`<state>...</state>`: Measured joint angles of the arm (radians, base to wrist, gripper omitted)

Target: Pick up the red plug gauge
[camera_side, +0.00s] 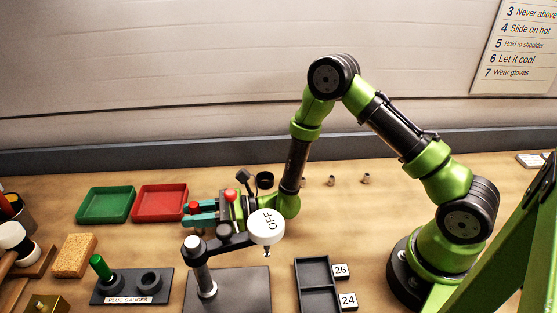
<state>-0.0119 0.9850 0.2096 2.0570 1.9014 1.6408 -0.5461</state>
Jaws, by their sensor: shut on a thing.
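My gripper (199,214) has teal fingers and points left, above the bench behind the metal post of a stand. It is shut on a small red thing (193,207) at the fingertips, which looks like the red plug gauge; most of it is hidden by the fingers. The dark plug gauge holder (123,291), labelled "PLUG GAUGES", stands at the front left. A green plug gauge (100,267) leans in its left socket. Its right socket (150,281) is empty.
A post stand (203,273) with a white "OFF" disc (266,226) is in front of my gripper. Green (106,204) and red (160,201) trays lie behind left. A sponge (74,255) is left; a black two-part tray (318,285) is front centre. Small fittings (332,180) stand behind.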

